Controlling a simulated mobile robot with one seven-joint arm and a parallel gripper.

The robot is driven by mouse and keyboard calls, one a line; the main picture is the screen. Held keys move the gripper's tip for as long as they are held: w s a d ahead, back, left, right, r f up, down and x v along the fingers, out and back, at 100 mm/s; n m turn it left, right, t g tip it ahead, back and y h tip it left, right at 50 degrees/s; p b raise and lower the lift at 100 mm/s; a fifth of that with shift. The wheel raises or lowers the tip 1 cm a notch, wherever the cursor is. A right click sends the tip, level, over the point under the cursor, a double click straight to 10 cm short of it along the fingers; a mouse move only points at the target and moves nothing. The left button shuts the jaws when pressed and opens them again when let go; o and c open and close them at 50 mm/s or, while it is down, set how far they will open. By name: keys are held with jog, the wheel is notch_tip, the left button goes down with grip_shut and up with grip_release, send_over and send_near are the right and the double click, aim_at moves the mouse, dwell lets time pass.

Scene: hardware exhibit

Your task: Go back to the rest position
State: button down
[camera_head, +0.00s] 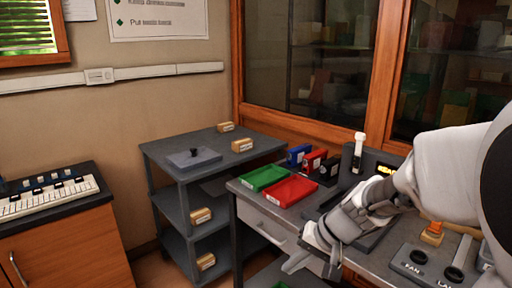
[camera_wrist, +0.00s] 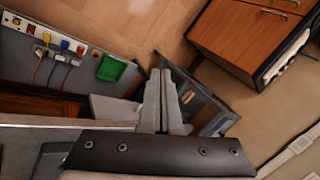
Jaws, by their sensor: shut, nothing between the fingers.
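My gripper (camera_head: 298,263) hangs in front of the grey workbench's front edge, near its drawer, in the head view. My arm reaches in from the right over the bench. In the wrist view my gripper (camera_wrist: 160,72) points away from the camera with its two fingers together and nothing between them. Below and beyond the fingers are the floor and part of a grey shelf unit (camera_wrist: 205,100). No object is held.
The workbench (camera_head: 405,240) carries a green tray (camera_head: 262,178), a red tray (camera_head: 291,190), small boxes (camera_head: 313,160) and a button panel (camera_head: 432,264). A grey shelf cart (camera_head: 170,165) stands left of it. A wooden cabinet (camera_head: 70,250) with a keyboard is far left. Floor shows between them.

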jog(key=s+d+r+n+t+h, duration=0.1)
jog(key=s+d+r+n+h, duration=0.15)
jog(key=s+r, duration=0.4)
jog(key=s+d+r+n+t+h, duration=0.1)
jog(key=s+d+r+t+h, duration=0.2)
jog(key=s, duration=0.7)
notch_tip(320, 180, up, 16)
jog(key=g+p, duration=0.1)
jog(key=p, duration=1.5)
jog(key=shift+d+f+g, duration=0.25)
jog(key=shift+d+g, duration=0.05)
jog(key=shift+d+m, duration=0.15)
jog(key=shift+m, duration=0.2)
